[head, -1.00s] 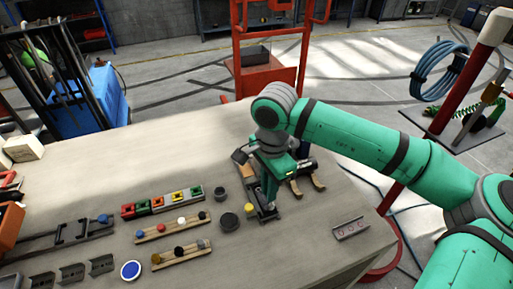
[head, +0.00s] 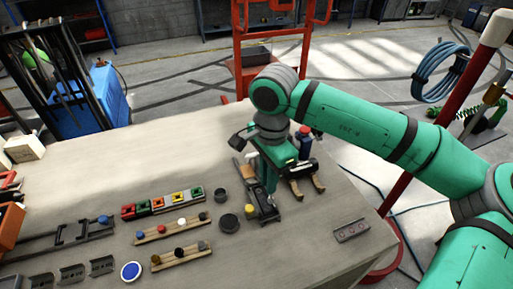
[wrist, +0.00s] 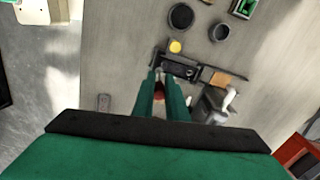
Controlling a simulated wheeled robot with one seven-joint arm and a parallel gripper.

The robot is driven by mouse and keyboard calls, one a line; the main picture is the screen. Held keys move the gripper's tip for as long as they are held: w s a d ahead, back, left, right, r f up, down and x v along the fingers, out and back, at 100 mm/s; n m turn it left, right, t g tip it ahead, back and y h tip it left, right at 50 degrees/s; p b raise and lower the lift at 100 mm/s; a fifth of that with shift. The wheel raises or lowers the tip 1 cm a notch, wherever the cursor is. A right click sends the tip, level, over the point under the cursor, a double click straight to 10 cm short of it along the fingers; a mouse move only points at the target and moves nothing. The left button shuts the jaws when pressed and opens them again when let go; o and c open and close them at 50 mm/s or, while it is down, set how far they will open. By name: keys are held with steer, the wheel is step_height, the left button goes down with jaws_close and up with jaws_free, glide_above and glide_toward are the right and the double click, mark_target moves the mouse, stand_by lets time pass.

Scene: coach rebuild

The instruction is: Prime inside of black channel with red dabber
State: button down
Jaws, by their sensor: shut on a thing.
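My gripper (head: 268,190) points down at the right part of the bench. In the wrist view my gripper (wrist: 161,76) has its two green fingers close together, with a small red part, seemingly the red dabber (wrist: 159,96), between them. Most of the dabber is hidden by the fingers. The black channel (wrist: 182,69) lies on the bench just beyond the fingertips; in the head view the black channel (head: 267,213) is partly hidden by the gripper. The fingertips look close to the channel, but I cannot tell whether the dabber touches its inside.
A brown block (wrist: 224,79) lies at one end of the channel. A yellow-topped piece (head: 250,210), a dark disc (head: 229,222) and a dark cup (head: 220,195) stand to the left. A blue bottle with a red top (head: 304,143) stands behind. A grey plate (head: 351,231) lies right; bare bench surrounds it.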

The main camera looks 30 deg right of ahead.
steer(key=shift+s+d+r, duration=0.1)
steer(key=shift+s+r, duration=0.15)
steer(key=shift+r, duration=1)
